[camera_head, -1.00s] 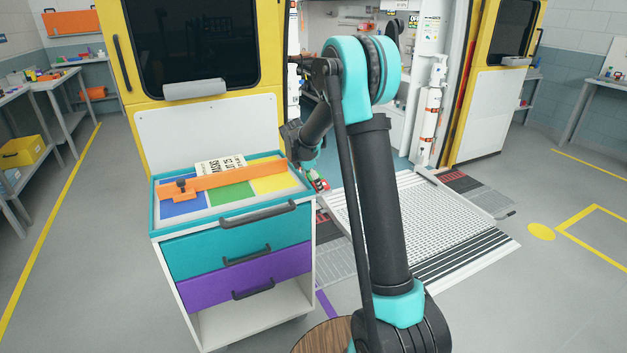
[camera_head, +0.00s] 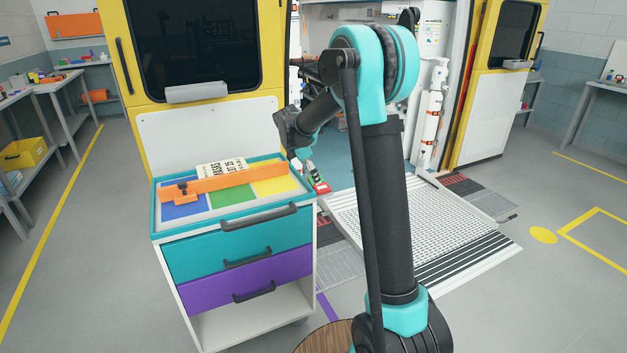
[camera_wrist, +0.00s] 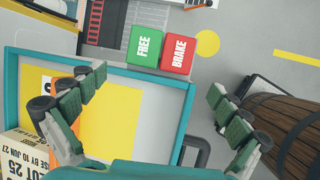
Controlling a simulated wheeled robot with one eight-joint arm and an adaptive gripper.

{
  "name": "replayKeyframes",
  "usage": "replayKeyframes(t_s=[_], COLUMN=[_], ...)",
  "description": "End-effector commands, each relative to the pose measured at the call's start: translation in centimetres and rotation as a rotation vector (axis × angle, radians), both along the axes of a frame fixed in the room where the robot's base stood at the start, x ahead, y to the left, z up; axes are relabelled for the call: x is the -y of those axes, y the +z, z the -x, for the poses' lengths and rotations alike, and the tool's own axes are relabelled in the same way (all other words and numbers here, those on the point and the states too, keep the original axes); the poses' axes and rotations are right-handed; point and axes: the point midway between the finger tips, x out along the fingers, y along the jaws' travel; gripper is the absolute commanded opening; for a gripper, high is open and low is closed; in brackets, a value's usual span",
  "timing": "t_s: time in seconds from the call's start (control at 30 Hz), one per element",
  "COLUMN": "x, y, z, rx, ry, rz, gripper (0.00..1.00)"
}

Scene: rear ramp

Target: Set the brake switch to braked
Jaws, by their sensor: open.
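The brake switch shows in the wrist view as two blocks side by side: a green one marked FREE (camera_wrist: 146,46) and a red one marked BRAKE (camera_wrist: 178,53). I cannot tell from above which side is pressed down. In the head view the fingers are mostly hidden.
A wooden barrel (camera_wrist: 285,120) stands at right in the wrist view. The ramp (camera_head: 420,215) lies to the right of the cart.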

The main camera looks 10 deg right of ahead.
Motion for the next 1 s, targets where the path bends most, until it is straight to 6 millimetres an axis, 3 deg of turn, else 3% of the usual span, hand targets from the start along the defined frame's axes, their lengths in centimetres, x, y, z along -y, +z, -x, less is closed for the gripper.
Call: replayKeyframes(t_s=[0.1,0.3,0.77,0.87,1.0], x=[-0.8,-1.5,-1.5,-0.8,1.4], y=[2.1,4.3,4.9,4.7,4.0], z=[0.7,1.4,1.7,2.9,7.0], rx=[0.0,0.0,0.002,0.017,0.072], ry=[0.001,0.0,-0.006,-0.056,-0.245], rz=[0.0,0.0,-0.003,-0.03,-0.131], gripper=[1.0,1.0,1.0,1.0,1.0])
